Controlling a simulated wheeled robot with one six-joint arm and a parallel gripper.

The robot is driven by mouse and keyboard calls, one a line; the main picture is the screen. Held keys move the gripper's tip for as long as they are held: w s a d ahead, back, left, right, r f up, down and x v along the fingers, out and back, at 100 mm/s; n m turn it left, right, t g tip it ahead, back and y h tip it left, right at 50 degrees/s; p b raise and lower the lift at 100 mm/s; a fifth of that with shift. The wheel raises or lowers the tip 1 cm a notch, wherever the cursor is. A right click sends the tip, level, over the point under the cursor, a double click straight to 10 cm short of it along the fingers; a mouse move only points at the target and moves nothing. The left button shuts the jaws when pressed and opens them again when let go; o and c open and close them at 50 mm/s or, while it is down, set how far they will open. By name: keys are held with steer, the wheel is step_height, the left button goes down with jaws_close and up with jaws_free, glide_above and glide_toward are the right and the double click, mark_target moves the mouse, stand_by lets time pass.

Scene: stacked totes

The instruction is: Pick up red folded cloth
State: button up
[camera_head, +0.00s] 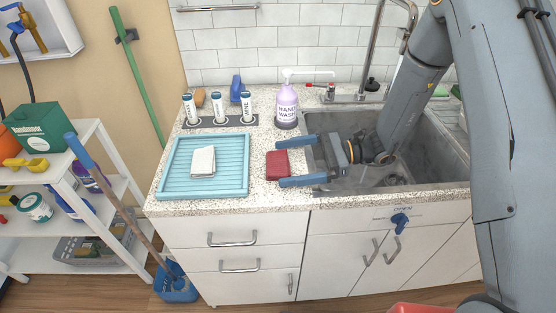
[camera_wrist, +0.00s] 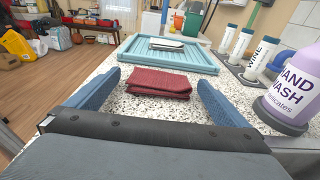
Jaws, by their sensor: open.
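The red folded cloth (camera_head: 277,164) lies flat on the speckled counter, just left of the sink and right of the blue tray. In the wrist view the cloth (camera_wrist: 159,83) sits ahead of and between my two blue fingers. My gripper (camera_head: 295,162) is open and points left, low over the counter at the sink's left edge. In the head view one finger is behind the cloth and one in front of it. In the wrist view my gripper (camera_wrist: 150,92) holds nothing. I cannot tell how far the fingertips reach along the cloth's sides.
A light blue ridged tray (camera_head: 239,186) with a white folded cloth (camera_head: 203,161) is to the left. A purple hand wash bottle (camera_head: 286,105) stands behind the red cloth. Several labelled bottles (camera_head: 217,106) stand at the back. The sink (camera_head: 330,128) lies under my arm.

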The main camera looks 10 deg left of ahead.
steer(key=shift+s+a+f, duration=0.1)
steer(key=shift+a, duration=0.4)
steer(key=c, duration=1.1)
